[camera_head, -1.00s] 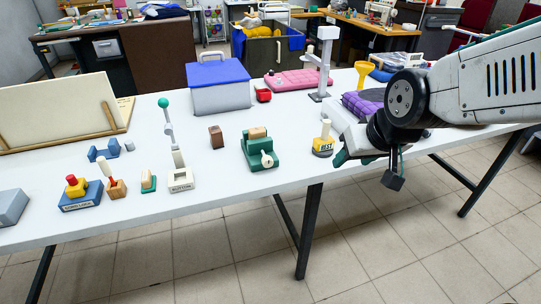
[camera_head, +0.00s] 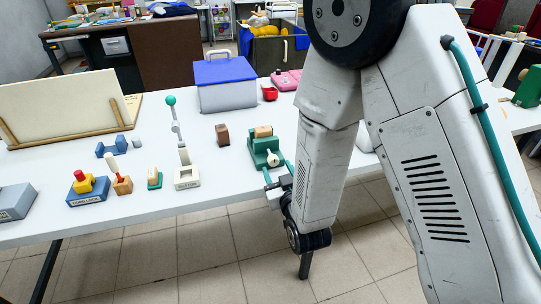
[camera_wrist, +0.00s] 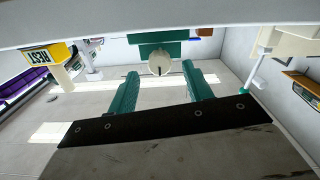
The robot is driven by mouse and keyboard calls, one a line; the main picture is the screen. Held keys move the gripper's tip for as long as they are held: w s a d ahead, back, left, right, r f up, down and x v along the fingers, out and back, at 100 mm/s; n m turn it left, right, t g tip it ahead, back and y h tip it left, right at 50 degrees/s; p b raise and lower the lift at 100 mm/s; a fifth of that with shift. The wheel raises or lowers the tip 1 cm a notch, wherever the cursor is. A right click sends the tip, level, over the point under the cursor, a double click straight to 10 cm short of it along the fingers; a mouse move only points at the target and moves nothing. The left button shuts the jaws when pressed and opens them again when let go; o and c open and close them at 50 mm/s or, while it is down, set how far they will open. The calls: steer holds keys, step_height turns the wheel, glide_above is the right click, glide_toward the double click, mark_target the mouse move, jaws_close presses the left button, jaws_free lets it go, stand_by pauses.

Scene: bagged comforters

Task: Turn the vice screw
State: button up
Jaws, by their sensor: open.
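The green vice (camera_head: 259,144) stands near the front edge of the white table with a wooden block (camera_head: 263,131) at its top. Its screw (camera_head: 273,159) has a round cream end facing the front edge. In the wrist view the screw's cream disc (camera_wrist: 160,63) shows in front of the green vice body (camera_wrist: 163,38). My gripper (camera_head: 279,172) is at the table's front edge, close to the screw. In the wrist view its two green fingers (camera_wrist: 160,70) are open, with the disc between their tips as seen. I cannot tell whether they touch it.
To the left stand a brown block (camera_head: 222,135), a toggle with a green ball (camera_head: 187,176) and a blue button box (camera_head: 88,191). A blue-lidded box (camera_head: 224,88) is behind. In the wrist view a yellow "REST" block (camera_wrist: 38,54) shows at left.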

mark_target(271, 155)
steer(key=x, duration=0.7)
steer(key=shift+w, duration=0.35)
steer(key=c, duration=1)
